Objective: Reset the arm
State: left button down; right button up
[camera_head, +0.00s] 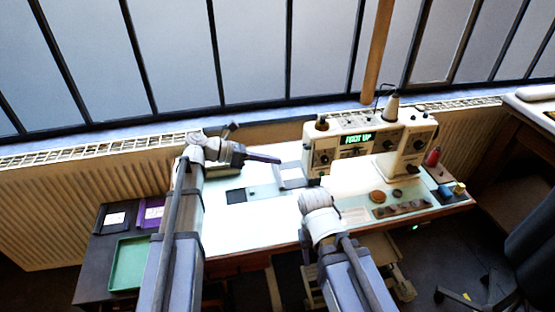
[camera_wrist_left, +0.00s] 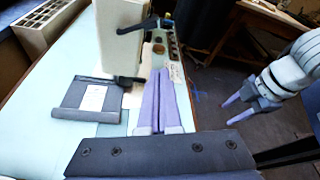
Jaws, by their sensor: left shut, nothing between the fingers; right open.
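My left gripper (camera_head: 280,160) is over the table in the head view, its fingers pointing right toward the sewing machine. In the left wrist view its two purple fingers (camera_wrist_left: 160,72) lie together with nothing between them. My right arm reaches over the table's front edge in the head view, and its fingers are hidden behind its wrist there. In the left wrist view my right gripper (camera_wrist_left: 227,112) is at the right, with its two purple fingers apart and empty. The two grippers are well apart.
A cream sewing machine (camera_head: 350,140) stands at the back of the pale table (camera_head: 235,223). A grey pad with a white label (camera_wrist_left: 70,112) lies left of my left fingers in the wrist view. A green tray (camera_head: 128,264) sits at the lower left. A radiator (camera_head: 85,210) runs behind.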

dwell(0.4)
pick_arm(q)
jog(key=s+d+f+m+g+y+p, duration=0.2)
jog(key=s+d+f+m+y, duration=0.15)
jog(key=s+m, duration=0.35)
jog(key=s+d+f+m+g+y+p, duration=0.25)
jog(key=s+f+m+y, duration=0.2)
jog(key=s+m, duration=0.25)
jog(key=s+a+m+t+y+p, duration=0.1)
jog(key=s+a+m+y, duration=0.2)
jog(key=s+m+y, duration=0.4)
jog(key=m, duration=0.7)
jog(key=shift+s+a+f+y+p, duration=0.3)
jog(key=shift+s+a+f+p, duration=0.05)
jog(key=shift+f, duration=0.05)
